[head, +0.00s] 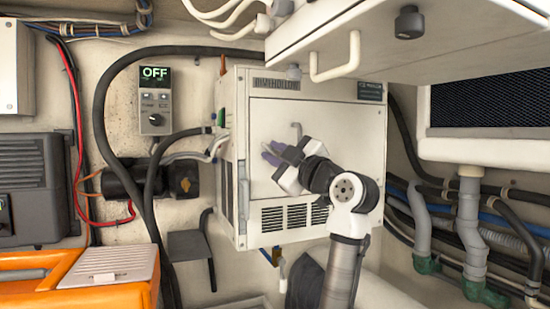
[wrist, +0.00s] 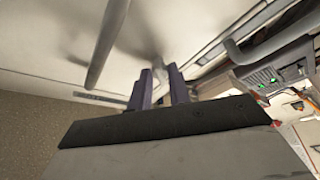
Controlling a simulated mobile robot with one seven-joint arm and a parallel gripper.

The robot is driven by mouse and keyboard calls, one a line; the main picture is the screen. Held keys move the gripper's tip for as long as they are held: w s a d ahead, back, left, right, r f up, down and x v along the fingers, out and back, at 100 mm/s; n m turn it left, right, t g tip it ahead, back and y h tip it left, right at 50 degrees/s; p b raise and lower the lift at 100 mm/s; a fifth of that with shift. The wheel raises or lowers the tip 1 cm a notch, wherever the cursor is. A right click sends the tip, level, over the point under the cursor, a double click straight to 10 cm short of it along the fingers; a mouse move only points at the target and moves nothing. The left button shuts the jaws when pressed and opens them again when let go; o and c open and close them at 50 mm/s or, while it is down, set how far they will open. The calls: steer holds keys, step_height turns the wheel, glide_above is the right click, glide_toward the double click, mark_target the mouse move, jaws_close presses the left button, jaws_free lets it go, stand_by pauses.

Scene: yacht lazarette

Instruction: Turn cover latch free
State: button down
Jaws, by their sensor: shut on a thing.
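In the wrist view the fingers (wrist: 158,85) are close together, shut on a small grey piece (wrist: 158,64), which looks like the cover latch. The fingers hide most of it, and I cannot tell its turn angle. A grey bar (wrist: 106,45) stands out from the panel beside the fingers.
A white overhead locker (head: 430,50) with a handle (head: 337,62) hangs above my arm. A control box showing OFF (head: 154,98) is on the wall at left. Black hoses (head: 105,90) run beside the unit. An orange case (head: 95,265) stands at lower left, grey pipes (head: 470,215) at right.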

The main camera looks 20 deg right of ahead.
steer(key=n, duration=0.1)
steer(key=n+g, duration=0.1)
steer(key=n, duration=0.1)
steer(key=n+g+p, duration=0.1)
steer(key=n, duration=0.1)
steer(key=shift+d+r+y, duration=0.1)
steer(key=shift+r+y, duration=0.25)
steer(key=shift+y, duration=0.05)
steer(key=shift+r+n+g+p, duration=0.1)
steer(key=shift+n+g+p, duration=0.7)
steer(key=shift+n, duration=1.2)
steer(key=c, duration=1.3)
jaws_free()
steer(key=shift+s+d+f, duration=0.2)
steer(key=shift+s+d, duration=0.05)
steer(key=shift+s, duration=0.2)
steer(key=b+v, duration=0.4)
steer(key=v, duration=0.8)
steer(key=shift+s, duration=0.35)
